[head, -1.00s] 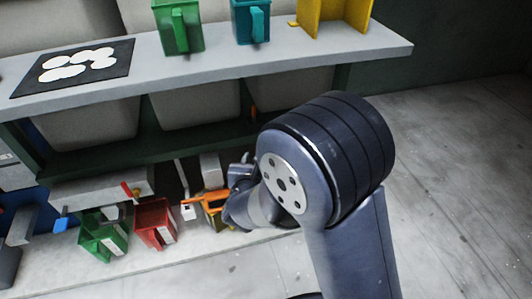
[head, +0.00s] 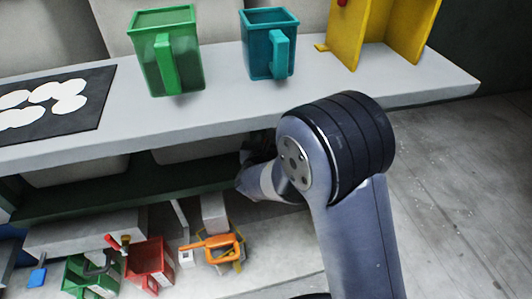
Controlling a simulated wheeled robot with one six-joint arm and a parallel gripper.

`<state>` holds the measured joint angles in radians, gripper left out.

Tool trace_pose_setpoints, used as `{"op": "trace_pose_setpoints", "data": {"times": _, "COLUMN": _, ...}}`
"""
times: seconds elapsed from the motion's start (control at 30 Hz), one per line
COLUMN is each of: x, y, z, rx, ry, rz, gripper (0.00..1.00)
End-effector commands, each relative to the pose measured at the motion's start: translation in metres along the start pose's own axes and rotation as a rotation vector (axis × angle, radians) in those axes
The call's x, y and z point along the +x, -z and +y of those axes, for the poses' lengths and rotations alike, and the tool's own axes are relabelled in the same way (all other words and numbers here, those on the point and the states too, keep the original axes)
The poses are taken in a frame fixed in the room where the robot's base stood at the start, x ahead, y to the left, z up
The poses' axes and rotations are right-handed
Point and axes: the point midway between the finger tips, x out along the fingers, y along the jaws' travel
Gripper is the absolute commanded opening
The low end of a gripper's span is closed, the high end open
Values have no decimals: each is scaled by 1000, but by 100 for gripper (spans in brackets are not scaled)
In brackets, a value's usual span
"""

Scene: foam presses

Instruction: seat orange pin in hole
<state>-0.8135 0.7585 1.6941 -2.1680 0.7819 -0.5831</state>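The orange pin (head: 222,241), with a loop-shaped handle at its right, lies about level in the lower row of fixtures. Its shaft points left towards a small pale block (head: 186,258); I cannot tell whether its tip is in a hole. A yellow part shows just below and behind the handle. My gripper (head: 250,157) is up by the underside of the shelf, clear of the pin. Its fingers are dark and mostly hidden, so their opening cannot be read. Nothing is seen held.
A red holder (head: 150,264) and a green holder (head: 90,278) stand left of the pin. Above, the grey shelf (head: 222,100) bears a green mug-like container (head: 167,55), a teal one (head: 268,45) and a yellow bracket (head: 372,40). Clear floor lies at right.

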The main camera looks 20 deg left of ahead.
Motion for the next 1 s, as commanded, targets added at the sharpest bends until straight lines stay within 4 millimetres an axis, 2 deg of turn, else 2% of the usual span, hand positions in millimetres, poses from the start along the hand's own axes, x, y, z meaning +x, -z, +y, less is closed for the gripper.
{"op": "trace_pose_setpoints", "data": {"times": 0.07, "x": 0, "y": 0, "z": 0, "rx": 0, "ry": 0, "rz": 0, "gripper": 25}}
{"op": "trace_pose_setpoints", "data": {"times": 0.37, "x": 0, "y": 0, "z": 0, "rx": 0, "ry": 0, "rz": 0, "gripper": 1}}
{"op": "trace_pose_setpoints", "data": {"times": 0.77, "x": -1, "y": -1, "z": 0, "rx": 1, "ry": 0, "rz": -1, "gripper": 0}}
{"op": "trace_pose_setpoints", "data": {"times": 1.0, "x": -8, "y": -12, "z": 2, "rx": 1, "ry": 0, "rz": -2, "gripper": 0}}
